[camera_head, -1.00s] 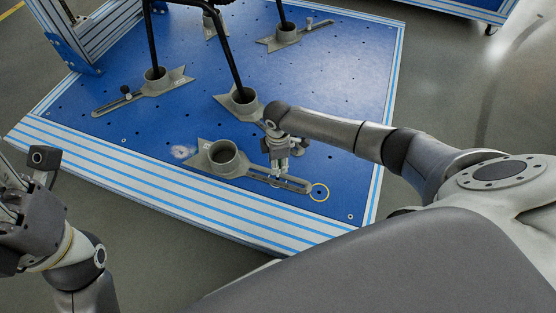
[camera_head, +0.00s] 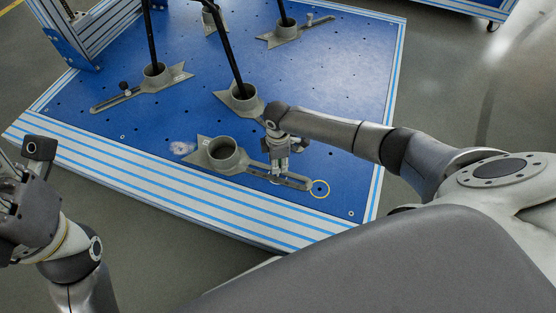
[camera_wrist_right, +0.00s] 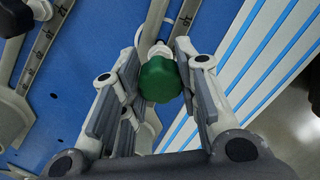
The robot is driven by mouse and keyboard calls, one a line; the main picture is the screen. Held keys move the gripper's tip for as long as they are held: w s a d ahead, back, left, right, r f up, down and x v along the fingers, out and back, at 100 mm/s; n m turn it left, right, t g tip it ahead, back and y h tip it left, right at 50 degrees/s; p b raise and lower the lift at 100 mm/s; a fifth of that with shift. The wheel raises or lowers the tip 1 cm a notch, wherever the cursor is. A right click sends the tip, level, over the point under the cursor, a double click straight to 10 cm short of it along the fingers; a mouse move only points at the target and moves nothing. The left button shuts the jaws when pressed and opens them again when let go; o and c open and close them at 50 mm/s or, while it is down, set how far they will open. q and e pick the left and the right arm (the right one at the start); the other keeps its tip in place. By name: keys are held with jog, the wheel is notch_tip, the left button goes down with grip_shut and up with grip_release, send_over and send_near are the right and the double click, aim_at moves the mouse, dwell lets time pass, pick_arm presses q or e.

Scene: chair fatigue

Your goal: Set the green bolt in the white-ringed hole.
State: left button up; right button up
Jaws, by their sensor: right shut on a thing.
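My right gripper (camera_head: 279,173) points down over the slotted arm of the near grey clamp (camera_head: 250,168). In the right wrist view its fingers (camera_wrist_right: 160,66) are shut on the green bolt (camera_wrist_right: 160,80), whose round green head sits between them. The bolt's tip is hidden, so I cannot tell whether it is in a hole. My left gripper (camera_head: 18,190) is partly visible at the left edge.
The blue perforated table (camera_head: 345,90) carries several grey clamps, such as one at left (camera_head: 155,78) with a black knob. Black chair legs (camera_head: 232,60) stand in some sockets. The near clamp's socket is empty. The striped table edge (camera_head: 130,178) is in front.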

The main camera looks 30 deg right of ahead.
jog(key=shift+f+b, duration=0.9)
jog(key=shift+f, duration=0.75)
jog(key=o, duration=1)
jog(key=shift+o, duration=0.2)
jog(key=shift+r, duration=0.1)
notch_tip(320, 180, up, 12)
jog(key=shift+f, duration=0.1)
